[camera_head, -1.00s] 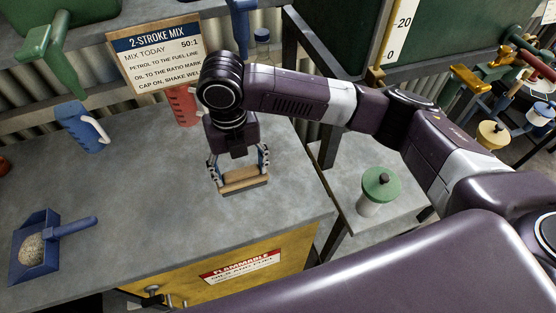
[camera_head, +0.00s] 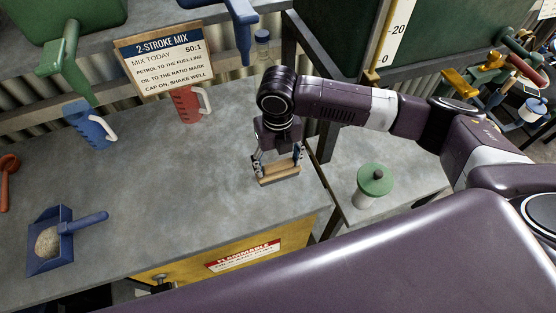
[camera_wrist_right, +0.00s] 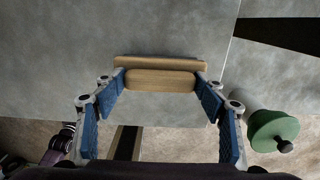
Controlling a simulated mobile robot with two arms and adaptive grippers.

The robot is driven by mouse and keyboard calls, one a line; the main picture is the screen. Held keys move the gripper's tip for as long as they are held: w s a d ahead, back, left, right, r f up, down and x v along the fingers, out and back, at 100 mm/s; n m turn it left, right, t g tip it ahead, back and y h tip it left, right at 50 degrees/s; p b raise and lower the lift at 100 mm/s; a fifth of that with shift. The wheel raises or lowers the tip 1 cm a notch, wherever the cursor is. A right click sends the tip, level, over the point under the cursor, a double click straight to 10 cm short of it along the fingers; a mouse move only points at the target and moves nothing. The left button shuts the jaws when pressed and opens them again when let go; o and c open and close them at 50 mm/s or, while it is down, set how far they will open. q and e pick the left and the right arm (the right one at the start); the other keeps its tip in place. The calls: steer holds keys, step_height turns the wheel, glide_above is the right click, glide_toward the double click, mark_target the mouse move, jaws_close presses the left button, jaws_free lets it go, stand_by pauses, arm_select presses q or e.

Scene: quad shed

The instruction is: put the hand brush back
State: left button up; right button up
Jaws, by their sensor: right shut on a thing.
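The hand brush (camera_head: 279,175) shows as a pale wooden block with a darker underside. My right gripper (camera_head: 276,161) is shut on it near the right end of the grey bench. In the right wrist view the brush (camera_wrist_right: 150,80) lies crosswise between the blue finger pads of the gripper (camera_wrist_right: 162,82). I cannot tell whether its underside touches the bench top. A blue dustpan (camera_head: 48,258) with pale debris in it lies at the bench's left front, well apart from the brush. My left gripper is not in view.
A green-lidded jar (camera_head: 374,182) stands on the lower surface to the right. The bench middle is clear.

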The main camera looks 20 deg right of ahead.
mark_target(277, 163)
steer(key=o, duration=0.6)
steer(key=shift+f, duration=0.15)
steer(key=o, duration=0.4)
step_height(277, 163, up, 7)
steer(key=shift+f+b, duration=0.2)
steer(key=shift+b, duration=0.75)
steer(key=shift+r, duration=0.6)
